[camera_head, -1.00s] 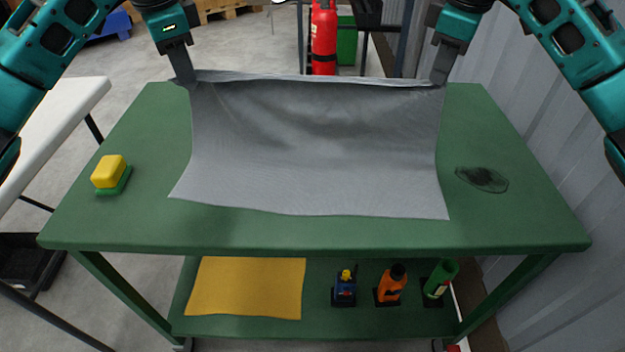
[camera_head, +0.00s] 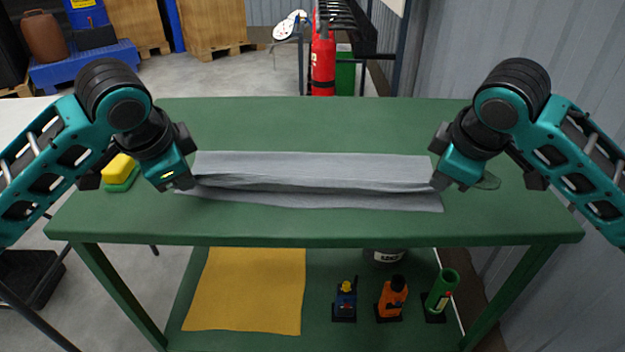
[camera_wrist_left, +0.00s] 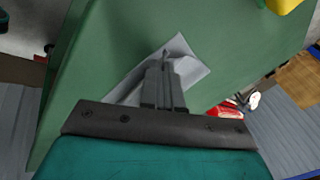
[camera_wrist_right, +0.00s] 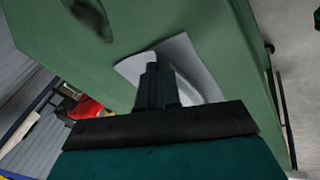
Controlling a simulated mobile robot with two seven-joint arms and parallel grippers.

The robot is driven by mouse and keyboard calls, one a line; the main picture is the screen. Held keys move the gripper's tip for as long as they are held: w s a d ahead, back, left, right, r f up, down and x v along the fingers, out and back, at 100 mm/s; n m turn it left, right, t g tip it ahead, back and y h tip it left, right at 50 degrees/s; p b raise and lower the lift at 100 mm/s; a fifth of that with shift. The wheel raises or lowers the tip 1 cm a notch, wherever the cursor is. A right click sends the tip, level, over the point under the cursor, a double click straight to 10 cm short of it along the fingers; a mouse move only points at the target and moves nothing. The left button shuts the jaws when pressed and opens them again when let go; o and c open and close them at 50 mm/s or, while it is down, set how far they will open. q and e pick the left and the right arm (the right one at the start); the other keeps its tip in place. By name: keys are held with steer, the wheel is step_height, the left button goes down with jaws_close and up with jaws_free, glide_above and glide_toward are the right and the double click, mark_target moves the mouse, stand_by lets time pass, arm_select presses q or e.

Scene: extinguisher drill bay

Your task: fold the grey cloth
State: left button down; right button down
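The grey cloth (camera_head: 312,165) lies on the green table as a wide, shallow strip. Its far part lies flat, and a loose raised fold runs across its middle, with a single strip showing in front. My left gripper (camera_head: 188,184) is at the left end of this fold and my right gripper (camera_head: 438,183) is at the right end. In the left wrist view the fingers (camera_wrist_left: 163,72) are together on the cloth (camera_wrist_left: 190,68). In the right wrist view the fingers (camera_wrist_right: 152,75) are likewise closed on the cloth (camera_wrist_right: 182,52). The fingertips are partly hidden in the head view.
A yellow and green sponge (camera_head: 118,168) sits at the table's left. A dark patch (camera_head: 489,181) shows partly behind my right gripper. The green tabletop (camera_head: 310,125) is clear behind the cloth. A corrugated wall stands right.

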arm_select(q)
steer(key=shift+s+f, duration=0.35)
steer(key=shift+f, duration=0.25)
arm_select(e)
steer(key=shift+s+f, duration=0.35)
steer(key=shift+f, duration=0.3)
arm_select(q)
steer(key=shift+s+f+t, duration=0.1)
steer(key=shift+f+t, duration=0.2)
steer(key=shift+f, duration=0.15)
arm_select(e)
steer(key=shift+s+f+t, duration=0.1)
steer(key=shift+f+t, duration=0.2)
steer(key=shift+f, duration=0.15)
